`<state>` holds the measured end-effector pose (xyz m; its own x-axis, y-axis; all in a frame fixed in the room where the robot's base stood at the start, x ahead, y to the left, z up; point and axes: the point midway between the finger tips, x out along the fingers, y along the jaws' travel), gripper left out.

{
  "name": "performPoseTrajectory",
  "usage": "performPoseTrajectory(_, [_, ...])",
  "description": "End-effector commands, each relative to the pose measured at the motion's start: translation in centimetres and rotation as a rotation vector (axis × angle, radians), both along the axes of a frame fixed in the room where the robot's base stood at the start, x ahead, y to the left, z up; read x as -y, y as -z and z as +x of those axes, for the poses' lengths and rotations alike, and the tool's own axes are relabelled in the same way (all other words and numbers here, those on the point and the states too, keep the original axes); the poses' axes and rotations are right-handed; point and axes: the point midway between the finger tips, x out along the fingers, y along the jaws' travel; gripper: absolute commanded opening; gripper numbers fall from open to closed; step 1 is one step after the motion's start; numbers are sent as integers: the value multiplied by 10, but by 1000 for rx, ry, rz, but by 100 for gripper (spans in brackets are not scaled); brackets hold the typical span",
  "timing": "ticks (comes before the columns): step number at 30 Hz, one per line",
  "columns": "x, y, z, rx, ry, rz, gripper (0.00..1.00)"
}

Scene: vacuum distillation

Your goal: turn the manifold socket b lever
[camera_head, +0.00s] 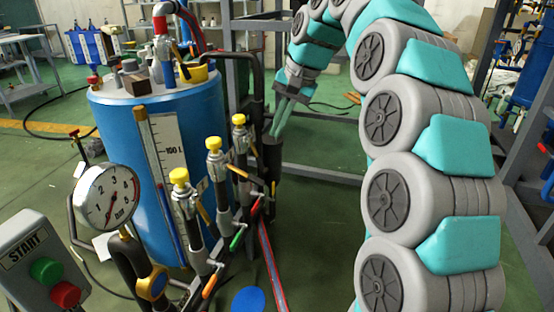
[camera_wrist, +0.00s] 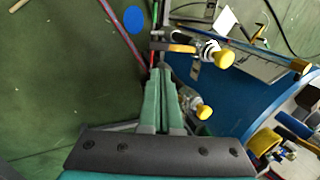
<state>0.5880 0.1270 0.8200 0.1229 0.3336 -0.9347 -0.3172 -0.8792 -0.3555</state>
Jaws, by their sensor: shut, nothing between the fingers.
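The manifold is a row of upright dark pipes with yellow caps, the near one (camera_head: 179,177), the middle one (camera_head: 213,144) and the far one (camera_head: 238,120). Low on them are an orange lever (camera_head: 209,286), a green lever (camera_head: 237,239) and a red lever (camera_head: 256,206). No label shows which one is socket b. My gripper (camera_head: 277,132) is shut and empty, pointing down beyond the far pipe, near a dark upright pipe. In the wrist view my gripper (camera_wrist: 168,72) ends just below an orange-yellow handle (camera_wrist: 180,48); contact cannot be told.
A blue drum (camera_head: 115,150) stands left of the manifold, with a pressure gauge (camera_head: 107,197) and a START button box (camera_head: 45,265) in front. A grey frame (camera_head: 315,172) stands behind. Red and blue hoses (camera_head: 270,265) run along the green floor, clear to their right.

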Motion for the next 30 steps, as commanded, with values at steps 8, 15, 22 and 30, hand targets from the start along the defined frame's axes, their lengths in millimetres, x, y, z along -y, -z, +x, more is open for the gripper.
performPoseTrajectory(8, [-7,20,2,-6,1,0,0])
performPoseTrajectory(15, [-20,56,7,-8,-1,0,0])
performPoseTrajectory(22, [-34,96,12,-5,0,1,0])
performPoseTrajectory(30, [-45,125,16,-3,0,0,0])
